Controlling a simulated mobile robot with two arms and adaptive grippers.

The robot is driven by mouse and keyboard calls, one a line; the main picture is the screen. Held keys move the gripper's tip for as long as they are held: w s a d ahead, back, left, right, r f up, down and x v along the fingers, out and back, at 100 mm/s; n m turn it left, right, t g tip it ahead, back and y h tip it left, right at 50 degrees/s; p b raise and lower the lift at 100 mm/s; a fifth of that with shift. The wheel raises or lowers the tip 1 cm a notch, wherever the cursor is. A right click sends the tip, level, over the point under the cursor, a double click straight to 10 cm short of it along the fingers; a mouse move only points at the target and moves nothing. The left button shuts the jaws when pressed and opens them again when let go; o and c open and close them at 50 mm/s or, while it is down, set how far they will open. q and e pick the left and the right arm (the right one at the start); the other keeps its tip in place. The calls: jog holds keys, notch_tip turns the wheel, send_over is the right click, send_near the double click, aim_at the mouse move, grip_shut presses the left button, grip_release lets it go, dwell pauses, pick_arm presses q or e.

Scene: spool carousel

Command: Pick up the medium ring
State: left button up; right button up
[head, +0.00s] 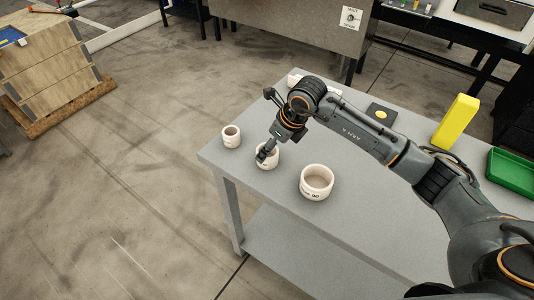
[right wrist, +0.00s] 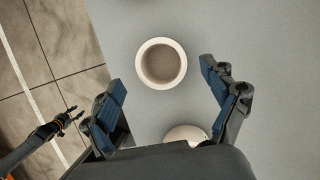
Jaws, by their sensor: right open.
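The medium ring (head: 273,162) is a white, open-topped round piece standing on the grey table, between a smaller and a larger one. My right gripper (head: 265,125) is over it in the head view, and one finger covers part of it. In the right wrist view the medium ring (right wrist: 142,70) lies between the two parted fingers of my right gripper (right wrist: 162,78), with gaps on both sides. The right gripper is open and empty. My left gripper (right wrist: 74,116) shows small at the lower left of the right wrist view, beyond the table edge, its fingers apparently parted.
The small ring (head: 231,143) stands near the table corner. The large ring (head: 317,192) stands nearer me; the gripper partly hides it in the right wrist view (right wrist: 185,131). A yellow block (head: 456,122) and a green tray (head: 512,172) are farther right on the table (head: 262,205).

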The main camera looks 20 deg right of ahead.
jog(key=shift+a+f, duration=0.1)
jog(key=shift+f, duration=0.1)
jog(key=p+x, duration=0.2)
jog(key=x, duration=0.2)
jog(key=shift+f, duration=0.15)
jog(key=shift+w+f, duration=0.2)
jog(key=shift+f, duration=0.05)
jog(key=c, duration=1.2)
